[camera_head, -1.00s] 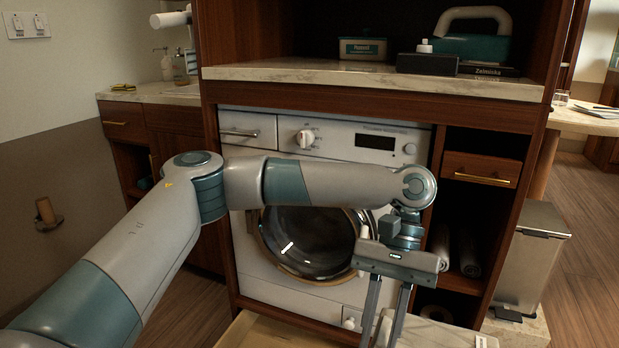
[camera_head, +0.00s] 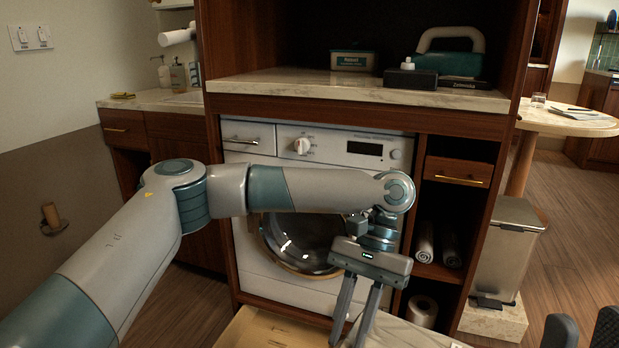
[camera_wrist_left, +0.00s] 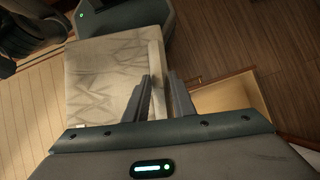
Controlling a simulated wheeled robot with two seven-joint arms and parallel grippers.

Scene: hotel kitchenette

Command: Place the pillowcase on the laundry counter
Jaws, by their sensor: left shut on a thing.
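My left gripper (camera_head: 348,335) points down in front of the washing machine, its fingertips cut off by the bottom of the head view. In the left wrist view its fingers (camera_wrist_left: 167,95) are shut on the edge of the pillowcase (camera_wrist_left: 105,80), a pale folded cloth with a line pattern. Part of the pillowcase (camera_head: 400,336) shows right of the fingers in the head view. The laundry counter (camera_head: 300,85) is the pale marble top above the washer. Two dark fingers of my right gripper (camera_head: 584,335) show at the lower right, apart with nothing visible between them.
On the counter, a small labelled box (camera_head: 352,61) and a teal case with a handle (camera_head: 450,63) stand towards the back; a dark box (camera_head: 410,79) is in front. The counter's left part is clear. An open wooden drawer (camera_head: 265,332) lies below the washer (camera_head: 290,285). A bin (camera_head: 505,250) stands right.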

